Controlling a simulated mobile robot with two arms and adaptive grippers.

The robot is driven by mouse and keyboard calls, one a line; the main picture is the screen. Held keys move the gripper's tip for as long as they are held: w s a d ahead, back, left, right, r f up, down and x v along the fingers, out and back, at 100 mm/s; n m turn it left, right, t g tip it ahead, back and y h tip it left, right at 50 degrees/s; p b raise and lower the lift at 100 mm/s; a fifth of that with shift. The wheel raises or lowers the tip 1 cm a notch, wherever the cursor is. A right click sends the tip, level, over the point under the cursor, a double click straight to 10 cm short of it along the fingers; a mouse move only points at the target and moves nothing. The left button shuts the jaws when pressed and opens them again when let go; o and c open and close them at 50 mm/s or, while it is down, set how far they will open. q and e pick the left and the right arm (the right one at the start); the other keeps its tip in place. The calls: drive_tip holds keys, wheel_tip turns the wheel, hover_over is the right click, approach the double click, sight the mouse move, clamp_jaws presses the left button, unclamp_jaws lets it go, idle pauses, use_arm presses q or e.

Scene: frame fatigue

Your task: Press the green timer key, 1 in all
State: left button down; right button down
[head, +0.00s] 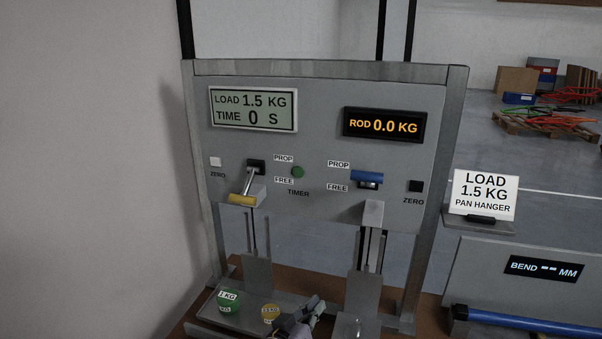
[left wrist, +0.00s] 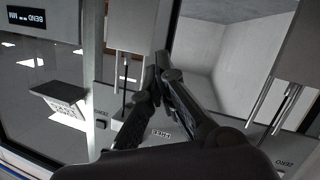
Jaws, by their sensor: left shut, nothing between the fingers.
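The green timer key (head: 297,172) is a small round button on the grey upright panel (head: 320,110), above the word TIMER and between two levers. My left gripper (head: 314,307) is low at the bottom of the head view, well below the key and apart from it. Its fingers are shut and empty; they also show in the left wrist view (left wrist: 158,62). The key cannot be made out in the left wrist view. My right gripper is in neither view.
A lever with a yellow end (head: 241,199) is left of the key, and a blue lever (head: 367,177) right of it. The display (head: 253,109) reads LOAD 1.5 KG, TIME 0 S. Green (head: 228,301) and yellow (head: 270,313) weights stand near my left gripper.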

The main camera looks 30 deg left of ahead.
use_arm(q)
drive_tip(key=w+a+r+n+t+y, duration=0.1)
drive_tip(key=w+a+r+n+t, duration=0.15)
drive_tip(key=r, duration=0.35)
drive_tip(key=w+a+r+n+t+y, duration=0.2)
drive_tip(key=r+t, duration=0.1)
drive_tip(key=r, duration=0.3)
drive_tip(key=n+t+y, duration=0.3)
drive_tip(key=n+y, duration=0.5)
approach(298, 172)
drive_tip(key=s+r, duration=0.6)
drive_tip(key=shift+s+a+r+n+y, duration=0.1)
drive_tip(key=shift+s+a+n+y, duration=0.15)
drive_tip(key=shift+a+y, duration=0.2)
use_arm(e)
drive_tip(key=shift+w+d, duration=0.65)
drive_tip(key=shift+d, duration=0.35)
use_arm(q)
drive_tip(key=shift+w, duration=0.15)
